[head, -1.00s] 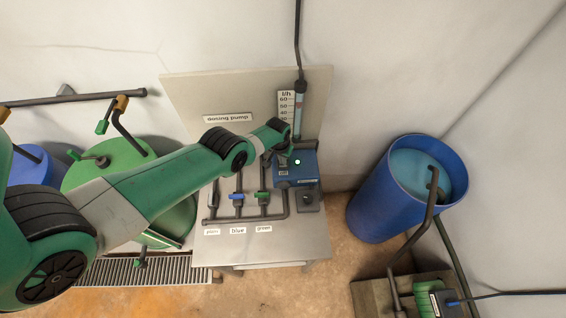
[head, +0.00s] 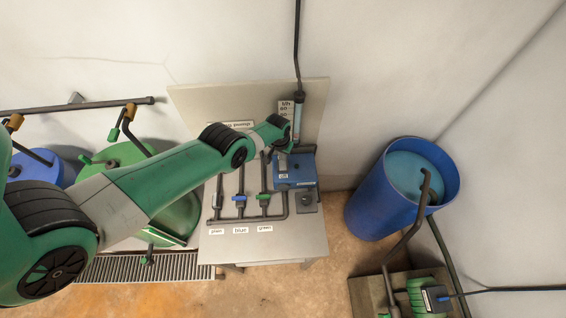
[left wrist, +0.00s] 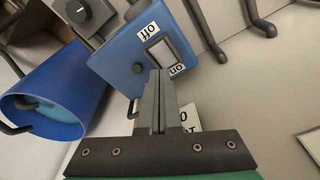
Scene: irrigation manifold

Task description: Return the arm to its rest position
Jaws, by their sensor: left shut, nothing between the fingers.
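The blue dosing pump box (head: 304,174) stands on the grey bench. In the left wrist view the box (left wrist: 117,66) shows a rocker switch (left wrist: 160,52) between "off" and "on" labels, and a dark green, unlit lamp (left wrist: 138,68). My left gripper (head: 282,170) reaches the box's upper left part in the head view. In the left wrist view its fingers (left wrist: 160,78) are shut together and empty, with the tips just in front of the switch's "on" side. I cannot tell whether they touch it. My right gripper is out of view.
Pipes with white, blue (head: 239,198) and green (head: 264,197) valve handles run left of the box. A flow tube (head: 298,118) rises behind it. A blue water barrel (head: 372,205) stands right, green and blue tanks left. Floor between bench and barrel is clear.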

